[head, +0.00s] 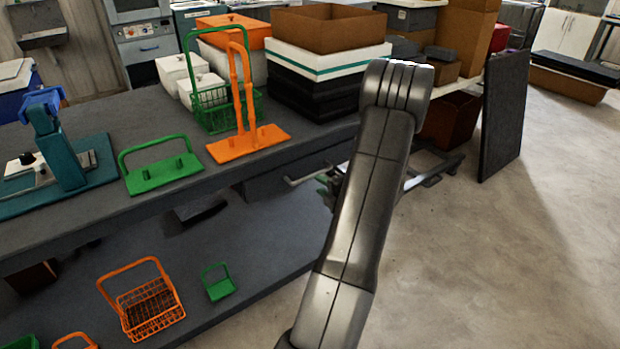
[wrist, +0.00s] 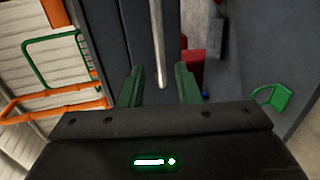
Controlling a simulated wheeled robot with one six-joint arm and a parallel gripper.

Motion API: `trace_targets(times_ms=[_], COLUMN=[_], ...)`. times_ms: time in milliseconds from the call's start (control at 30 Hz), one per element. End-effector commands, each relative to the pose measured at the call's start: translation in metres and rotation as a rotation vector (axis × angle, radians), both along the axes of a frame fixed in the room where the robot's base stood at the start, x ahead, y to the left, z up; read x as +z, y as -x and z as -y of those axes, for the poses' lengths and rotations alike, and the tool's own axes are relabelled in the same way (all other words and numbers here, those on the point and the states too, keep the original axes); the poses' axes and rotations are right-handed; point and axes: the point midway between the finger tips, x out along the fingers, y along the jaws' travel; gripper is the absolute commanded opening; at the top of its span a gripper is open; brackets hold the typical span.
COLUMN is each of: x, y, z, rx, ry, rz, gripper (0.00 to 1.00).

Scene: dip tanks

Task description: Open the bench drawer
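The bench drawer (head: 265,187) is a dark grey front under the bench top, right of the bench's middle in the head view. I see no clear gap around it. Its pale metal bar handle (head: 299,182) sticks out, partly hidden by my arm. In the wrist view the handle (wrist: 157,40) runs down from the top edge and ends between the green fingers of my gripper (wrist: 160,88). The fingers are open, with a gap to the bar on both sides. In the head view my gripper (head: 326,182) is mostly hidden behind my arm.
The bench top (head: 120,105) carries a green rack (head: 160,172), an orange rack (head: 248,142) and stacked boxes (head: 310,95). A lower shelf (head: 235,250) holds orange and green baskets. A dark panel (head: 503,115) leans at right. The floor (head: 530,260) at right is clear.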

Motion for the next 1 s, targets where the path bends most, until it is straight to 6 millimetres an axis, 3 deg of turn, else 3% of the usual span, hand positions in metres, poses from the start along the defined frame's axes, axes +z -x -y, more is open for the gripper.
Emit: trace_targets(times_ms=[200, 400, 800, 967, 1000], x=[-0.010, -0.015, -0.016, -0.016, -0.016], y=[-0.036, -0.056, -0.063, -0.062, -0.062], z=[-0.027, -0.041, -0.045, -0.045, -0.045], rx=[0.002, 0.000, -0.001, -0.001, -0.001], ry=[0.001, 0.000, 0.000, 0.000, 0.000], rz=[0.001, 0.000, 0.000, 0.000, 0.000], gripper=[0.30, 0.30, 0.30, 0.00, 0.00])
